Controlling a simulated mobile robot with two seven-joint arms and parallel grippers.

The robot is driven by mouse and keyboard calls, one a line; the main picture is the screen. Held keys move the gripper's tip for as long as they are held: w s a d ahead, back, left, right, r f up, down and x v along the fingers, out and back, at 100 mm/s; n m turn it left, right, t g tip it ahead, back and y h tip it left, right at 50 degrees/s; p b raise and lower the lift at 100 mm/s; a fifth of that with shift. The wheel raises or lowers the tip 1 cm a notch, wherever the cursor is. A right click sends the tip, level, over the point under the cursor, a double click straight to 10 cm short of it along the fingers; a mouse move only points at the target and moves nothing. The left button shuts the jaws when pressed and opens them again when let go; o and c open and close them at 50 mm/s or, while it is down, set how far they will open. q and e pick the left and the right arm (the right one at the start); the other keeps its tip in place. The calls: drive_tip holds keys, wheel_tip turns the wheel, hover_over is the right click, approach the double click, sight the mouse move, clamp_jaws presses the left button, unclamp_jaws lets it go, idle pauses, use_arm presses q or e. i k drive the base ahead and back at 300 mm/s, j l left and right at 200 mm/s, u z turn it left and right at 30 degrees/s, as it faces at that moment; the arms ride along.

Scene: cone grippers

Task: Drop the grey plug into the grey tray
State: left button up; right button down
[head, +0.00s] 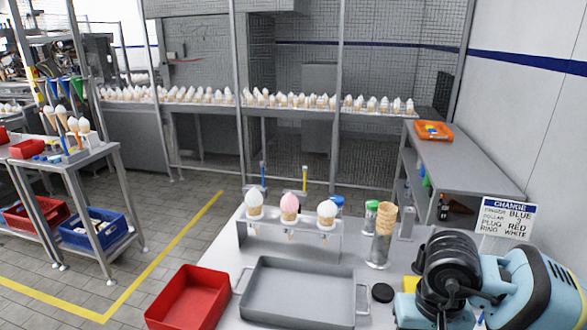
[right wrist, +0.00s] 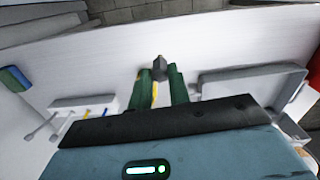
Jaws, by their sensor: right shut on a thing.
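A small dark grey plug (right wrist: 159,68) is between the green fingertips of my right gripper (right wrist: 160,73) in the right wrist view, and the gripper is shut on it. The grey tray (head: 249,310) lies empty on the white table in the head view, left of my right arm. It also shows in the right wrist view (right wrist: 202,90), to the right of the fingers and apart from them. My left gripper is in neither view.
A red bin (head: 190,297) stands left of the tray. A clear rack (head: 290,238) with ice-cream cones is behind it. A sign (head: 508,216) lists plug as red.

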sight(307, 298)
drive_tip(key=i+j, duration=0.15)
drive_tip(key=j, duration=0.15)
drive_tip(key=i+j, duration=0.15)
drive_tip(key=j, duration=0.2)
drive_tip(key=i+j, duration=0.15)
drive_tip(key=j, duration=0.15)
drive_tip(key=i+j, duration=0.1)
drive_tip(key=j, duration=0.25)
